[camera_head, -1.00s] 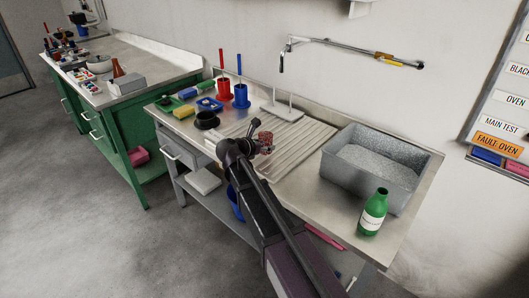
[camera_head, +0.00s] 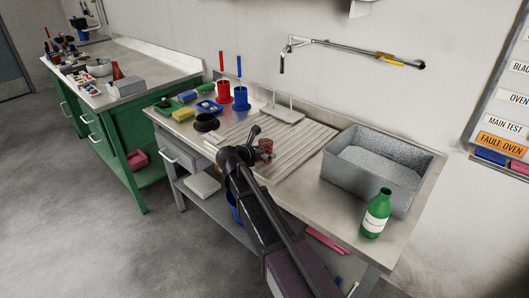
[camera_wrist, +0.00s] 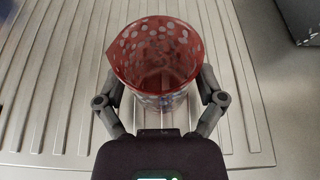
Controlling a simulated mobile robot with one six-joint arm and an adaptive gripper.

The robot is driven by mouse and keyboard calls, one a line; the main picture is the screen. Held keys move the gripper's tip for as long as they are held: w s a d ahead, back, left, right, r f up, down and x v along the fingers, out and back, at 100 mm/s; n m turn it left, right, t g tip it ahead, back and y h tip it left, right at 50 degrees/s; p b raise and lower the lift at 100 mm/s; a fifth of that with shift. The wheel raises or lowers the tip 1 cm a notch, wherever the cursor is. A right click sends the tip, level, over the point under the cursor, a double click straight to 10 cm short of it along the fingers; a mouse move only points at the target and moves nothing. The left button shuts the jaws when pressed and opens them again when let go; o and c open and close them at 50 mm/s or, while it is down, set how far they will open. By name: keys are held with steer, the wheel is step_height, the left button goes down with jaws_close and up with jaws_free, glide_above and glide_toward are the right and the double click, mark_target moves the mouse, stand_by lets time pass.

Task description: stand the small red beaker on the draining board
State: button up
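The small red beaker (camera_wrist: 155,60) is see-through, with pale spots and a pouring lip. In the wrist view it stands between my gripper's (camera_wrist: 162,88) two fingers, which lie close along its sides. The rim partly hides the fingertips. In the head view the beaker (camera_head: 265,146) is upright at my gripper (camera_head: 258,143), over the near left part of the ribbed draining board (camera_head: 298,142). I cannot tell whether its base touches the ribs.
A grey sink basin (camera_head: 338,178) and a green bottle (camera_head: 376,214) stand to the right. A black round dish (camera_head: 206,122), a red pot (camera_head: 223,92) and a blue pot (camera_head: 241,98) stand at the left. A pegged stand (camera_head: 282,112) is behind. The board's right half is clear.

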steer(key=shift+r, duration=0.2)
stand_by(0.4)
steer(key=shift+s+a+r+p, duration=0.1)
steer(key=shift+s+a+p, duration=0.1)
steer(key=shift+p, duration=0.15)
steer(key=p+v, duration=0.3)
steer(key=v, duration=0.6)
steer(key=shift+s+a+r+p, duration=0.15)
steer(key=shift+s+r+p, duration=0.1)
steer(key=shift+p, duration=0.15)
steer(key=shift+v, duration=0.85)
steer(key=shift+f, duration=0.2)
steer(key=shift+p, duration=0.3)
